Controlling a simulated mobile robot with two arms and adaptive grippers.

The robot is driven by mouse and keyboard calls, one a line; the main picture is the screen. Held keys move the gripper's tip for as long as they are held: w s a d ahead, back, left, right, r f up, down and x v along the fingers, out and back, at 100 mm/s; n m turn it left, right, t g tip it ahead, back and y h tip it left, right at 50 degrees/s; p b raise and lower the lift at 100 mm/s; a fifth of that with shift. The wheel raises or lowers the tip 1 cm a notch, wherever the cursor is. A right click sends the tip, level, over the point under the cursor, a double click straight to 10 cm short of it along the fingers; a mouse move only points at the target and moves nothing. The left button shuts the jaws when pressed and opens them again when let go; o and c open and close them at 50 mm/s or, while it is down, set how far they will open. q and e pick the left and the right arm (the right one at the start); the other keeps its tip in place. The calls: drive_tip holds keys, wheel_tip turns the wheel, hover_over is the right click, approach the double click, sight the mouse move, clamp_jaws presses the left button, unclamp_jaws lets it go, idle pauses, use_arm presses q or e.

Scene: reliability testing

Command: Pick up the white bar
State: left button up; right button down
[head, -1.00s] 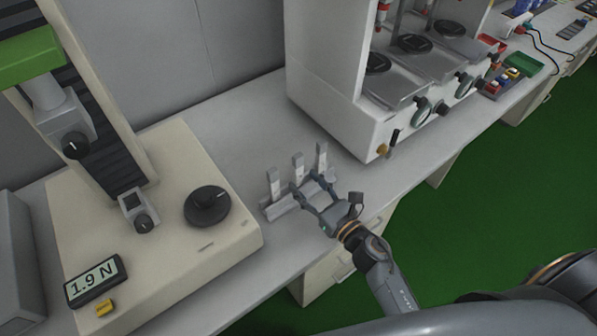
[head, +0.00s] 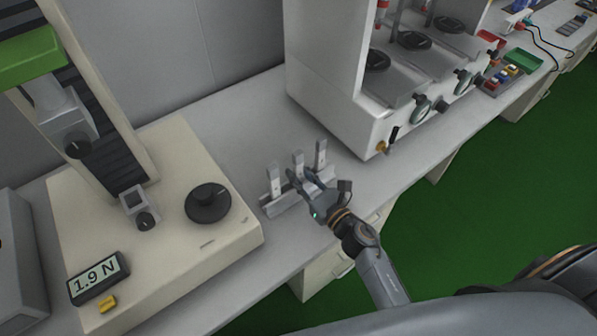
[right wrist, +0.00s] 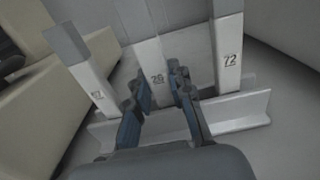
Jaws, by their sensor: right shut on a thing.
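Three white bars stand upright in a pale rack (head: 285,207) on the bench. The left bar (head: 274,183), middle bar (head: 298,160) and right bar (head: 320,155) all have greyish tops. In the right wrist view the middle bar (right wrist: 152,58) is marked 26 and the right bar (right wrist: 229,65) 72; the left bar's (right wrist: 90,85) number is hard to read. My right gripper (head: 296,178) is shut on the middle bar, with a finger on each side (right wrist: 158,88). The bar's foot is partly hidden by the fingers and still appears to be in the rack. My left gripper is out of view.
A cream testing machine (head: 225,240) with a black knob (head: 207,203) and a display reading 1.9 N (head: 97,280) stands left of the rack. A large white machine (head: 330,110) stands behind right. Bare bench (head: 225,130) lies behind the rack.

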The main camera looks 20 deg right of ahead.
sight(300, 165)
drive_tip(key=shift+r, duration=0.1)
drive_tip(key=shift+r+p, duration=0.5)
drive_tip(key=r+p, duration=0.2)
drive_tip(key=r, duration=0.1)
drive_tip(key=shift+s+d+r+p, duration=0.1)
drive_tip(key=shift+s+d+p, duration=0.05)
drive_tip(key=shift+s+p, duration=0.2)
drive_tip(key=s+d+r+p, duration=0.4)
drive_tip(key=s+d+r, duration=0.3)
drive_tip(key=s, duration=0.4)
drive_tip(key=shift+d+r, duration=0.35)
drive_tip(key=shift+r, duration=0.5)
drive_tip(key=shift+w, duration=0.1)
